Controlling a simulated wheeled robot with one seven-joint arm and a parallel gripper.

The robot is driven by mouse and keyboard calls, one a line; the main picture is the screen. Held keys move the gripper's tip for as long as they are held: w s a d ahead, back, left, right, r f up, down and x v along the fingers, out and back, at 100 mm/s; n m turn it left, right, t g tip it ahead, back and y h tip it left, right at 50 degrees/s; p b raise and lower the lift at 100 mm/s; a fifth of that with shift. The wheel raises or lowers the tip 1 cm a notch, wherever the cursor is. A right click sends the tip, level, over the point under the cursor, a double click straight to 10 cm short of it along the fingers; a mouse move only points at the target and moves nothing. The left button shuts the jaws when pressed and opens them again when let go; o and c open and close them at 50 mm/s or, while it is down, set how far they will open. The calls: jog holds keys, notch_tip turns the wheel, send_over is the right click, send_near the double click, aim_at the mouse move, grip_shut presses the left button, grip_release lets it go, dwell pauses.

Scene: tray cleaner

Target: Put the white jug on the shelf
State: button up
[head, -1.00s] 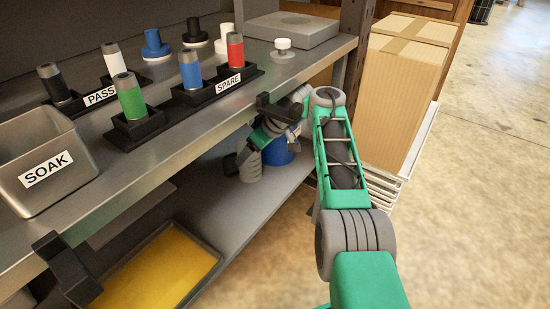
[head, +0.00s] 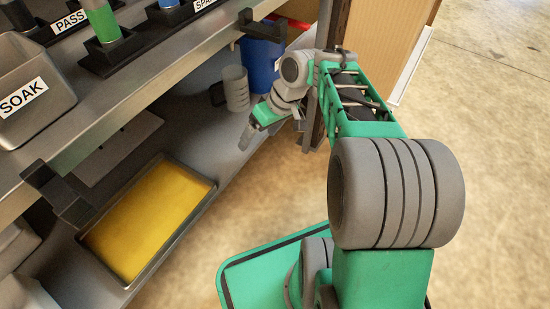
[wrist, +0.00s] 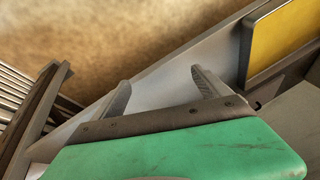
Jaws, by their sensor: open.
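The white jug (head: 237,90), greyish white with a dark handle on its left, stands upright on the lower shelf (head: 188,130) in the head view. It is just left of a blue container (head: 262,62). My gripper (head: 244,138) is in front of the jug, near the shelf's front edge, apart from it and pointing down and left. In the wrist view my gripper (wrist: 160,80) is open, its two fingers spread with nothing between them. The jug does not show in the wrist view.
A tray with a yellow bottom (head: 155,220) lies on the lower shelf to the left. The upper shelf (head: 130,75) overhangs, with a grey SOAK bin (head: 30,90) and black bottle holders. Dark brackets (head: 262,26) stick out from its edge. A shelf post (head: 325,75) stands beside my arm.

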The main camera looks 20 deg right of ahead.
jog(key=s+a+f+m+g+h, duration=0.1)
jog(key=s+a+f+m+g, duration=0.15)
jog(key=s, duration=0.55)
jog(key=s+r+h, duration=0.1)
jog(key=s+d+m+t+h, duration=0.1)
jog(key=s, duration=0.1)
jog(key=s+r+t+h, duration=0.1)
jog(key=shift+s+d+r+m, duration=0.15)
jog(key=shift+d+r+m, duration=0.1)
jog(key=shift+d+r, duration=0.15)
